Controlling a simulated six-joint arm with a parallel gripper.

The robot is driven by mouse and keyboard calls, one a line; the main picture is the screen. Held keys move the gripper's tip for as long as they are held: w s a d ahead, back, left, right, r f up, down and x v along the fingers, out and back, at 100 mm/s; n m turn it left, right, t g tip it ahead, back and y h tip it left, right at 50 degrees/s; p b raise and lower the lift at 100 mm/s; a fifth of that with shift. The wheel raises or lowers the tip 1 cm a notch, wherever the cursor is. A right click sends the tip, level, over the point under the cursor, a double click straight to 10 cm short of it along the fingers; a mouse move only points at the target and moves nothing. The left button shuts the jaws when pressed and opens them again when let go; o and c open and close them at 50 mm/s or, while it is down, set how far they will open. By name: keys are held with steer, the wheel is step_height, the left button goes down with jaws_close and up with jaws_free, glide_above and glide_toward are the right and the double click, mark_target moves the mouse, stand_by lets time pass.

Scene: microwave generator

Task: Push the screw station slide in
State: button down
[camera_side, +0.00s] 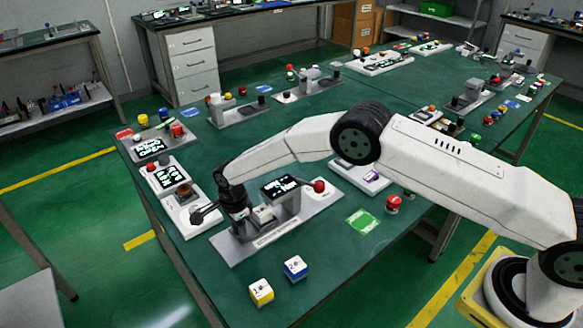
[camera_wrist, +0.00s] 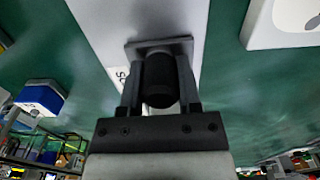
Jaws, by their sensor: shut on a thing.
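The screw station (camera_side: 262,240) is a long light-grey base with a raised block and a small dark display, near the table's front edge in the side view. My gripper (camera_side: 240,226) reaches down at its left end. In the wrist view my gripper (camera_wrist: 160,85) is shut on a dark cylindrical knob (camera_wrist: 159,78), with one finger on each side. The knob stands against a grey plate (camera_wrist: 160,44), which seems to be part of the slide. My gripper hides much of the slide in the side view.
A red knob (camera_side: 319,186) and a green card (camera_side: 363,221) are to the right.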

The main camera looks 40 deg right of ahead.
mark_target(254, 223)
stand_by(0.3)
steer(key=shift+d, duration=2.4)
steer(key=shift+c, duration=1.5)
jaws_free()
steer(key=shift+r, duration=0.15)
